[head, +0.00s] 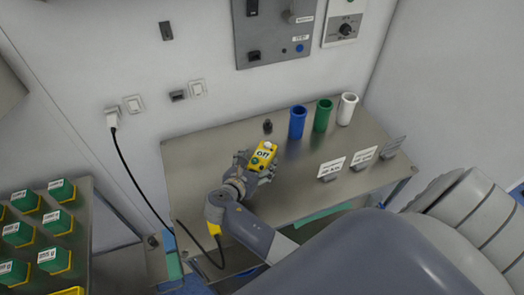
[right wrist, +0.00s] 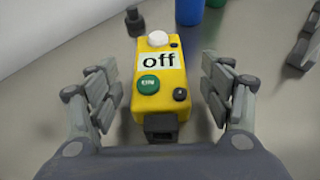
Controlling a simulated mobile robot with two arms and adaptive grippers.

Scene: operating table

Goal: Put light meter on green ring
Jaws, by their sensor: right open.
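A yellow box (head: 262,156) with an "off" label, a white dome and a green button, which looks like the light meter, lies on the metal table. It also shows in the right wrist view (right wrist: 160,88). My right gripper (head: 254,168) is open around it, one set of fingers on each side. In the right wrist view my right gripper (right wrist: 160,85) shows gaps between the fingers and the box. A green cylinder (head: 323,115) stands at the back of the table between a blue and a white one. I see no separate green ring. My left gripper is out of view.
The blue cylinder (head: 297,122) and white cylinder (head: 347,108) stand beside the green one. A small black knob-like object (head: 268,126) stands just behind the box. Label stands (head: 331,168) line the right front. The metal table (head: 195,180) is bare at left.

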